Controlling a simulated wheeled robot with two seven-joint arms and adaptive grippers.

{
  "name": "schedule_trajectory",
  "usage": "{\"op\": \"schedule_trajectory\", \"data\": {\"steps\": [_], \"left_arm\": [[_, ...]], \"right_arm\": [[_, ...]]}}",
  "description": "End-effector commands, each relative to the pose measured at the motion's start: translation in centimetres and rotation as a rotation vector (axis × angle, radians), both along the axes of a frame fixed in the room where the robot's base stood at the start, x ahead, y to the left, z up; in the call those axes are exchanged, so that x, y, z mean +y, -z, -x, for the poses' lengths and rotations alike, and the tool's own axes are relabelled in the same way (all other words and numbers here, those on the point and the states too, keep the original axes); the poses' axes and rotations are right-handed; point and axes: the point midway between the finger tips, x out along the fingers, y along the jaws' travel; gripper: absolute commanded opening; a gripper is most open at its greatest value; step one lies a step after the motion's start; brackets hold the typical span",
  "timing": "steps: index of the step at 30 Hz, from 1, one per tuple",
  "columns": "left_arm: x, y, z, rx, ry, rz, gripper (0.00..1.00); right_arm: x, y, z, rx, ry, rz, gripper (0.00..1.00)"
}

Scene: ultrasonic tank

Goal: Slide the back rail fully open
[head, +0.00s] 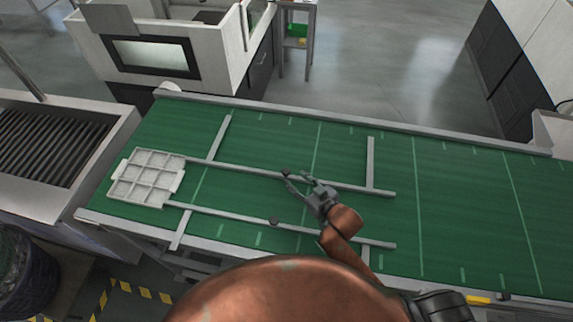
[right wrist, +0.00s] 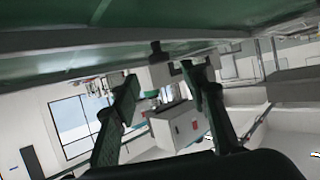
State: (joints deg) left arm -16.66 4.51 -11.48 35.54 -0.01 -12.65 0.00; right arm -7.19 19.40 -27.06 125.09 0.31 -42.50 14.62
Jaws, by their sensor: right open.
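The back rail (head: 240,169) is a long grey bar across the green belt, with a dark knob (head: 286,171) near its middle. My right gripper (head: 296,179) is open at this knob, its fingertips close to the rail. In the right wrist view, the knob (right wrist: 160,52) shows beyond and between the two spread fingers (right wrist: 160,80); I cannot tell whether either finger touches it. The front rail (head: 225,214) runs nearer to me, with its own dark knob (head: 273,221). My left gripper is out of view.
A pale compartmented tray (head: 147,177) lies at the rails' left end. Grey crossbars (head: 370,162) stand at both ends of the rails. The green belt (head: 460,205) is clear on the right. A grey edge rail (head: 350,123) bounds the far side.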

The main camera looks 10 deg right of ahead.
Motion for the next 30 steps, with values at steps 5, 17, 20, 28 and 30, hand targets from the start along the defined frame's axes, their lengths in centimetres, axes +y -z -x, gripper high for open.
{"op": "schedule_trajectory", "data": {"steps": [5, 17, 20, 28, 30], "left_arm": [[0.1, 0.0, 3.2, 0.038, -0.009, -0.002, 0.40], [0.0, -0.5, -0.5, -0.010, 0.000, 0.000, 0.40], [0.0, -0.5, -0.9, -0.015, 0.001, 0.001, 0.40], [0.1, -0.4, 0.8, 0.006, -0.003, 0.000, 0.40], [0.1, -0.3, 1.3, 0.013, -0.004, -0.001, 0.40]], "right_arm": [[0.9, 1.0, -2.4, 0.000, 0.003, 0.000, 0.41], [2.2, 2.6, -5.8, -0.001, 0.004, 0.000, 0.41], [2.3, 2.6, -5.9, -0.001, 0.004, 0.000, 0.41], [2.3, 2.6, -5.9, 0.000, 0.004, 0.001, 0.32], [2.3, 2.6, -5.9, 0.000, 0.004, 0.001, 0.28]]}}
